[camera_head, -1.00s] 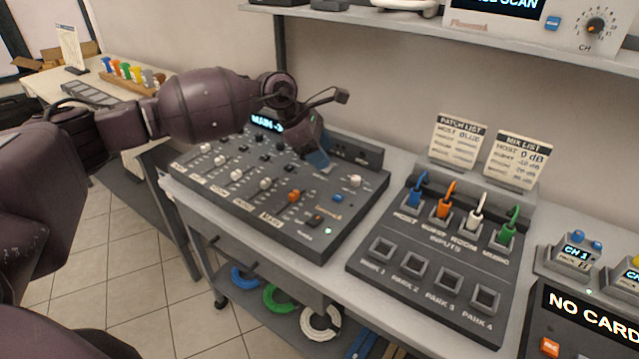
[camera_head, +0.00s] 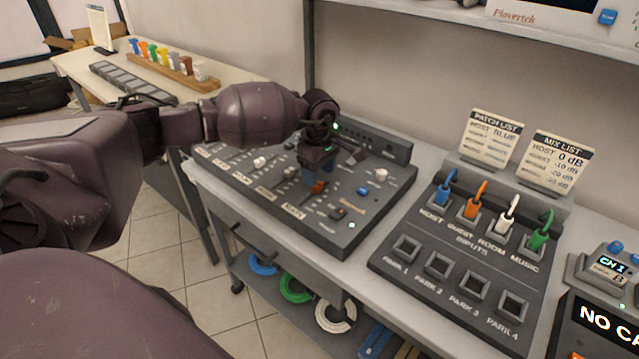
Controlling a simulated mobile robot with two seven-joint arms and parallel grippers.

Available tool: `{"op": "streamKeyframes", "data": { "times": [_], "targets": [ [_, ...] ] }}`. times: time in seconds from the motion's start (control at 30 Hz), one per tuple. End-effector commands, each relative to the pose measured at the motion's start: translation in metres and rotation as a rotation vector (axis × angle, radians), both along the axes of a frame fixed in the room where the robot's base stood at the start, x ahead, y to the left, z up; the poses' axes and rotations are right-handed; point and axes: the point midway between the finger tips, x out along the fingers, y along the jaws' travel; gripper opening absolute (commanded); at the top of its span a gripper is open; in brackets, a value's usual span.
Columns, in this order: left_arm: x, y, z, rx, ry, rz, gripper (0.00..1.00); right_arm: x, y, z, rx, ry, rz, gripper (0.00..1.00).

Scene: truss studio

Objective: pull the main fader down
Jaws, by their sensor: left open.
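The mixer (camera_head: 350,228) is a dark sloped console on the cart, with several white fader caps and one orange cap. The orange main fader cap (camera_head: 317,187) shows just below my left gripper (camera_head: 318,172). My right gripper is not in view.
Right of the mixer stands a patch panel (camera_head: 388,278) with blue, orange, white and green plugs. A patch list card (camera_head: 490,137) and a mix list card (camera_head: 556,160) stand behind it. A shelf (camera_head: 420,22) runs above. Coiled cables lie below.

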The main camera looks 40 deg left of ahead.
Motion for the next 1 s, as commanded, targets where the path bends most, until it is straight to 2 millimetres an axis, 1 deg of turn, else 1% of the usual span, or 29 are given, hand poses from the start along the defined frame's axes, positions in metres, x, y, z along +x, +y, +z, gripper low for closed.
{"op": "streamKeyframes", "data": {
  "times": [0.03, 0.1, 0.3, 0.43, 0.67, 0.7, 0.77, 1.0],
  "targets": [
    [0.000, -0.001, -0.010, -0.002, 0.002, 0.000, 0.57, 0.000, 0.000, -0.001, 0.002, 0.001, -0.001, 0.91],
    [-0.001, 0.000, -0.020, -0.001, 0.002, 0.001, 0.57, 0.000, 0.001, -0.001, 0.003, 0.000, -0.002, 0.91],
    [0.000, -0.001, -0.036, -0.001, -0.001, 0.001, 0.57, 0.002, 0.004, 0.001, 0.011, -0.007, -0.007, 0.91],
    [0.000, 0.000, -0.040, -0.001, -0.001, 0.000, 0.57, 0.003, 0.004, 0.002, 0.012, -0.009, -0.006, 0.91],
    [0.000, 0.000, -0.040, -0.001, -0.002, 0.001, 0.57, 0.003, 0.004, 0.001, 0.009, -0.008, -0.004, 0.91],
    [0.000, 0.000, -0.040, -0.001, -0.002, 0.001, 0.54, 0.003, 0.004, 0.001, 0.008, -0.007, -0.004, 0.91],
    [0.000, 0.000, -0.040, -0.001, -0.002, 0.001, 0.45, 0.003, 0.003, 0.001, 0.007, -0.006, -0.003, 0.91],
    [0.000, 0.000, -0.040, -0.001, -0.002, 0.001, 0.08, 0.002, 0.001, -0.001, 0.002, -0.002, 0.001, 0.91]
  ]
}}
